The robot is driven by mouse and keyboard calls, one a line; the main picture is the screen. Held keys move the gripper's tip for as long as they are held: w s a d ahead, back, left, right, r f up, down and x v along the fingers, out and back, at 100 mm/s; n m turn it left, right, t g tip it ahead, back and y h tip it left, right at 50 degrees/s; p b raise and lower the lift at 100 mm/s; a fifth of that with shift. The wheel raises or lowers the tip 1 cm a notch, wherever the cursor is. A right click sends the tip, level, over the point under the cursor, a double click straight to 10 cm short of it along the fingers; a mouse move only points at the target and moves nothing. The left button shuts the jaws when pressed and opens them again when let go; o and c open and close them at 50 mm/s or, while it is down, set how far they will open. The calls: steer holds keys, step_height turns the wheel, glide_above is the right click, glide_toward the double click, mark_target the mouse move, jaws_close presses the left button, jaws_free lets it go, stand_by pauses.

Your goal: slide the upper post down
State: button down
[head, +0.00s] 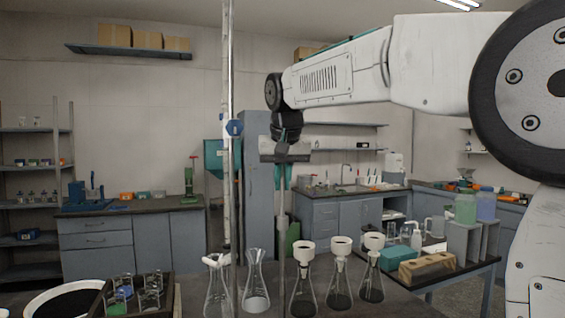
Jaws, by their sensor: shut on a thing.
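A blue knob (234,128) sits on this tall post. I cannot tell for certain which of these is the upper post.
Several glass flasks (257,283) stand in a row in front, some with white funnels (303,247). A dark tray (172,298) with glassware is at front left. A side table at right holds bottles (465,208) and a wooden rack (428,266).

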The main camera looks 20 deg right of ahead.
steer(key=shift+f, duration=0.35)
steer(key=c, duration=1.5)
jaws_free()
steer(key=shift+r, duration=0.15)
steer(key=shift+s+r, duration=0.15)
steer(key=shift+r, duration=0.2)
steer(key=v, duration=0.7)
